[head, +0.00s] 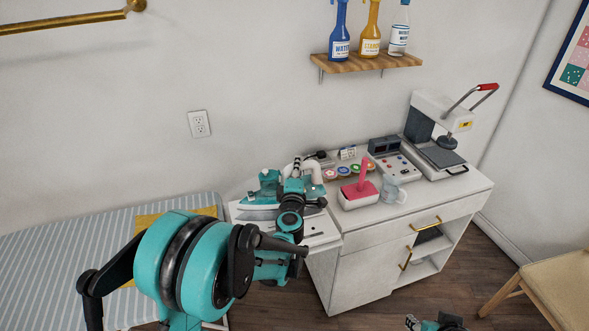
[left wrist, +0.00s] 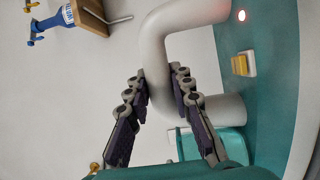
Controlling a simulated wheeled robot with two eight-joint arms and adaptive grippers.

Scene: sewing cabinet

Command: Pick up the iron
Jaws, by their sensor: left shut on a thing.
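The teal iron (head: 262,190) is at the left end of the white cabinet top, largely covered by my left gripper (head: 296,185) and arm. Its pale soleplate edge shows below the teal body. In the left wrist view the iron's white curved handle (left wrist: 153,50) runs between the two dark finger pads of the left gripper (left wrist: 160,82), which is shut on it. A lit red lamp and a yellow button show on the teal body (left wrist: 262,100). I cannot tell whether the iron touches the surface below. My right gripper (head: 434,323) only partly shows at the bottom edge.
A heat press (head: 440,135) is at the cabinet's far right. The striped ironing board (head: 60,260) is at left. A bottle shelf (head: 365,63) hangs above.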

